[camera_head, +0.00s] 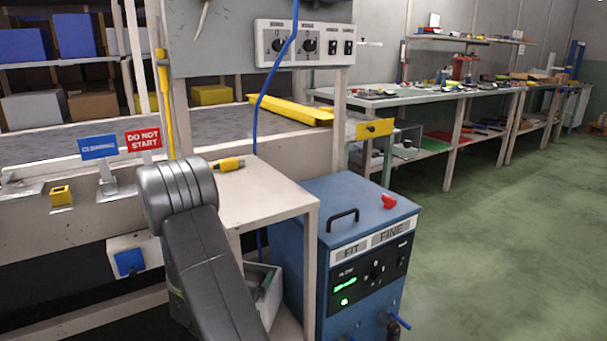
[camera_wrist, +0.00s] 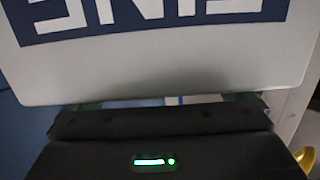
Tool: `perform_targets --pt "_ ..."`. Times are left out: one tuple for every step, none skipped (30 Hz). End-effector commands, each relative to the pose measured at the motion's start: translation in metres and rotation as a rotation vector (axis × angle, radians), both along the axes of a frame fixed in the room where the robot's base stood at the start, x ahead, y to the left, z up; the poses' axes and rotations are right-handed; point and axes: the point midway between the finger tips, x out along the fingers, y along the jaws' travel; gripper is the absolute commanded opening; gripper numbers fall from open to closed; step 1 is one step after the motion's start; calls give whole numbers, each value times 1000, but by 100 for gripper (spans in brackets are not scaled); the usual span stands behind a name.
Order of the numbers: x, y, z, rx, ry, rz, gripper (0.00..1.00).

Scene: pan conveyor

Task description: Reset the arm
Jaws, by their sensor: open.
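In the head view my dark grey arm rises from the bottom, left of centre, and its end is hidden from that view. In the wrist view my gripper (camera_wrist: 160,122) shows as a black body with a small green light at the bottom. It is open. A white panel with a dark blue, white-lettered label (camera_wrist: 150,72) fills the top of the wrist view, close in front of the gripper. Its lower edge hides most of the fingers. I cannot tell whether the gripper touches it.
A blue cabinet (camera_head: 300,222) with a black handle and a red knob stands right of my arm. A small table (camera_head: 275,195) holds a yellow-handled tool (camera_head: 228,163). A conveyor (camera_head: 215,125) lies behind, with blue and red signs (camera_head: 143,139). Green floor is free at right.

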Motion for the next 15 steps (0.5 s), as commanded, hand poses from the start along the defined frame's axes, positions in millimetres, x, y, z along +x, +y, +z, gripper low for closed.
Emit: perform_targets --pt "11 -4 -5 1 -2 -4 100" --pt "17 -4 -6 1 -2 -3 100" --pt "24 -6 -9 0 -1 -4 100" --pt "22 -4 1 1 -2 0 100" --pt "21 -3 8 0 -1 1 100" --pt "20 -2 13 0 0 1 100" --pt "19 -1 15 0 -1 1 100" --pt "19 0 18 -1 -1 1 100" --pt "19 -1 25 1 -2 1 100" --pt "19 -1 29 0 -2 1 100" --pt "19 -1 32 0 -1 1 100" --pt "19 -1 36 0 -1 1 100" --pt "19 -1 38 0 0 1 100" --pt "19 -1 40 0 0 1 100" --pt "19 -1 42 0 -1 1 100"
